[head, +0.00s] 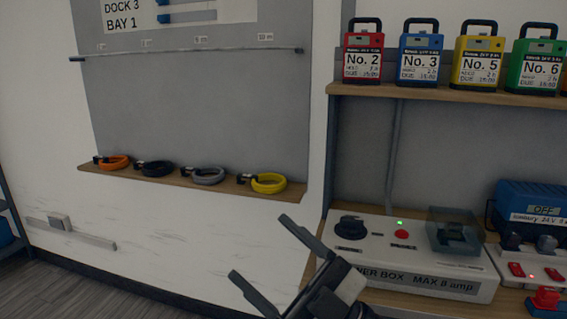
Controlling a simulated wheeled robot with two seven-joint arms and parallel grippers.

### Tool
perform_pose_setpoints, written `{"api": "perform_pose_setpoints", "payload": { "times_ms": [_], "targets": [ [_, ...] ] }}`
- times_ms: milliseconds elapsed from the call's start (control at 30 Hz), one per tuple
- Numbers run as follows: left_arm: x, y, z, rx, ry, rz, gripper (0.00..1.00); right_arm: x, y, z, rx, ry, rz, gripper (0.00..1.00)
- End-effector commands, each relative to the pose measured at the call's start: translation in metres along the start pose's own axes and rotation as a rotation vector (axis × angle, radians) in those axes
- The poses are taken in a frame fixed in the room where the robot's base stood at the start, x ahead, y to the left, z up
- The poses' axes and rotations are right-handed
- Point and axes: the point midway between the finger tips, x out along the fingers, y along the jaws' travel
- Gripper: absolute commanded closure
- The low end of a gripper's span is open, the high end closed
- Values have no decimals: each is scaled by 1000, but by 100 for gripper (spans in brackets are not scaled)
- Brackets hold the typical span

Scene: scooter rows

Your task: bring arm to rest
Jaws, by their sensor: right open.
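My right gripper (262,255) shows at the bottom centre, in front of the white wall and left of the power box. Its two dark fingers are spread apart with nothing between them. Part of it overlaps the left front of the power box (430,287) in the picture; I cannot tell how close they are. My left gripper is not in view.
A narrow wooden shelf (215,184) holds orange, black, grey and yellow coiled cables. At right, a wooden shelf (430,93) carries numbered battery packs. Below, the bench holds the power box and a blue charger (530,205). Floor (60,295) shows at lower left.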

Motion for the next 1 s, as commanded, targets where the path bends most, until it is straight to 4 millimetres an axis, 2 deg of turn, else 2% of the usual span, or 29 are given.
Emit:
{"api": "perform_pose_setpoints", "payload": {
  "times_ms": [33, 100, 167, 233, 300, 400, 500, 600, 700, 1000],
  "targets": [
    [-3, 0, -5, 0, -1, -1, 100, -22, 7, 18, 77, -131, 124, 27],
    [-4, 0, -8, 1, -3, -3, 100, -61, 10, 47, 167, -323, 266, 27],
    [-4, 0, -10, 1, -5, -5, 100, -100, 4, 69, 248, -501, 364, 27],
    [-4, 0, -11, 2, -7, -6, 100, -149, -12, 88, 338, -700, 445, 27],
    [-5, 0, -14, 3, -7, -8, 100, -194, -34, 97, 423, -881, 495, 27],
    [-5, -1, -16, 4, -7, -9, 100, -250, -67, 98, 533, -1096, 527, 27],
    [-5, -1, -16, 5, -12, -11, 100, -288, -95, 91, 618, -1247, 531, 27],
    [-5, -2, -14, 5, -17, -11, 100, -310, -113, 84, 672, -1335, 527, 27],
    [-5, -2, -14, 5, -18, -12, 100, -320, -121, 80, 697, -1373, 523, 27],
    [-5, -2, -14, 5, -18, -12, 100, -320, -121, 80, 697, -1373, 523, 27]
  ]
}}
